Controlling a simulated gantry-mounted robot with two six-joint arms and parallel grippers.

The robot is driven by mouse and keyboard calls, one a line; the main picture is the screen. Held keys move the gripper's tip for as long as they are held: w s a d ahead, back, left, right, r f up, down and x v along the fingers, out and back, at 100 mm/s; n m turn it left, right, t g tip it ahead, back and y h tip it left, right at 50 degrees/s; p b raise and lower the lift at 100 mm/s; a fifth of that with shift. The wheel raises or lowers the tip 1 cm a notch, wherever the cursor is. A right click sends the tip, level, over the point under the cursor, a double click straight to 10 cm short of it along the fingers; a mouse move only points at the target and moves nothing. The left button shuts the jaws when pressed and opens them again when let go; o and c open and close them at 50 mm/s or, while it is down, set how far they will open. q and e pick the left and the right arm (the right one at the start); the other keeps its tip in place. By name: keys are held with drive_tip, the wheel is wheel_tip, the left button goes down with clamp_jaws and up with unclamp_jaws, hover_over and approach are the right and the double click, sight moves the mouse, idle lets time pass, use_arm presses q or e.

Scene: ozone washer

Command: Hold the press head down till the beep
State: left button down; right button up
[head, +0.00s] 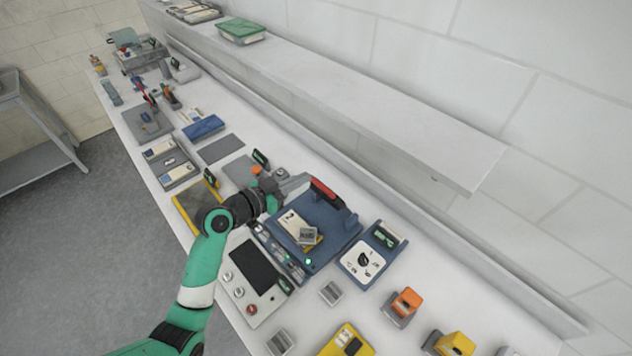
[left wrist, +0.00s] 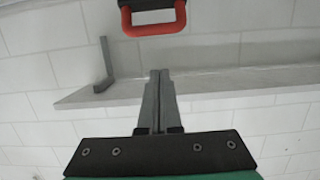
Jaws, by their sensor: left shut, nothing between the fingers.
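The blue press (head: 322,228) stands on the bench right of the middle in the head view, with a card and a small grey block on its top. Its red-and-black handle (head: 325,190) is at the back edge. In the left wrist view, the red handle (left wrist: 153,27) hangs at the top, beyond my fingertips. My left gripper (head: 300,183) is at the press's back left, close to the handle. In the left wrist view its fingers (left wrist: 160,78) are together with nothing between them. I cannot tell in the head view whether they touch the handle. My right gripper is not visible.
A blue dial box (head: 368,257) stands right of the press, and a grey control panel (head: 250,275) stands front left. Orange and yellow blocks lie at the bench's near end. A long white shelf (head: 370,95) runs along the wall behind and above the bench.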

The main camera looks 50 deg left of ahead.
sight(316, 184)
use_arm(q)
drive_tip(key=x, duration=0.9)
drive_tip(key=shift+s+b, duration=0.1)
drive_tip(key=shift+b, duration=0.2)
drive_tip(key=s+f+p, duration=0.1)
drive_tip(key=s+f, duration=0.1)
drive_tip(key=s, duration=0.1)
drive_tip(key=shift+f, duration=0.1)
drive_tip(key=shift+s+f, duration=0.15)
drive_tip(key=shift+f, duration=0.05)
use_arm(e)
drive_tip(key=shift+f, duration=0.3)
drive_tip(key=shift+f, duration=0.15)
